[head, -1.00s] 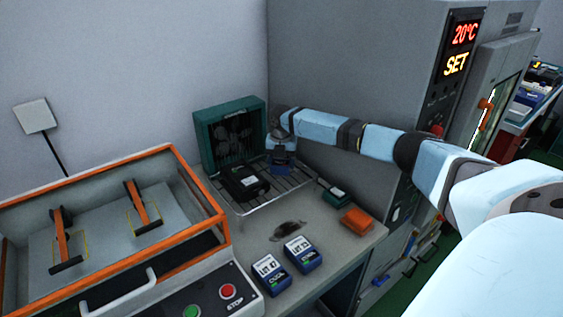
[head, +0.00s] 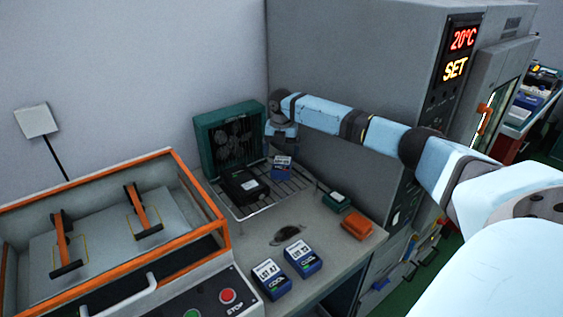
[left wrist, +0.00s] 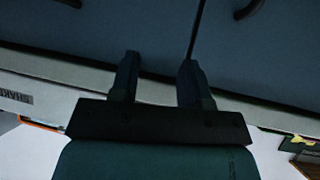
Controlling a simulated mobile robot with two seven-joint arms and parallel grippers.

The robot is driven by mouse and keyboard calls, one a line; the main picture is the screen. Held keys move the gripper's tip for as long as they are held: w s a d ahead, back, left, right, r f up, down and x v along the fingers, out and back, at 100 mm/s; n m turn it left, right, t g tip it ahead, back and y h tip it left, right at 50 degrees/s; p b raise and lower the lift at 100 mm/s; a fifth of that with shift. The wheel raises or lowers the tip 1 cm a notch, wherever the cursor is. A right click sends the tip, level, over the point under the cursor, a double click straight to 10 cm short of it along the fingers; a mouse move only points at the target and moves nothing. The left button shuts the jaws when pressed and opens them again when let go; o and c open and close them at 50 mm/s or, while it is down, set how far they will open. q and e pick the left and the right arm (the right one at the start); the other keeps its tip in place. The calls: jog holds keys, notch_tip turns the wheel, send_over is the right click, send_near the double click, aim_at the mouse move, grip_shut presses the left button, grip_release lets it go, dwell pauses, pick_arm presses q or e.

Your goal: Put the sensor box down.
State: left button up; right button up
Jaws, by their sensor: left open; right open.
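The sensor box, a small blue box with a white label (head: 282,168), sits on the wire rack (head: 262,206) in front of the green fan unit. My right gripper (head: 281,147) is open just above and behind the box, and nothing shows between its fingers. My left gripper (left wrist: 160,65) shows only in the left wrist view. Its two fingers are apart and empty, in front of a dark blue-grey panel.
A black box (head: 245,186) sits on the rack left of the sensor box. The green fan (head: 229,141) stands behind. Green (head: 337,202) and orange (head: 357,223) boxes and two blue labelled boxes (head: 301,258) (head: 271,279) sit on the bench. An orange-framed shaker (head: 226,234) is left.

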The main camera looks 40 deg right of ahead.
aim_at(282, 164)
notch_tip(282, 164, up, 6)
jog(key=shift+f, duration=0.15)
jog(key=shift+f, duration=0.1)
dwell(0.5)
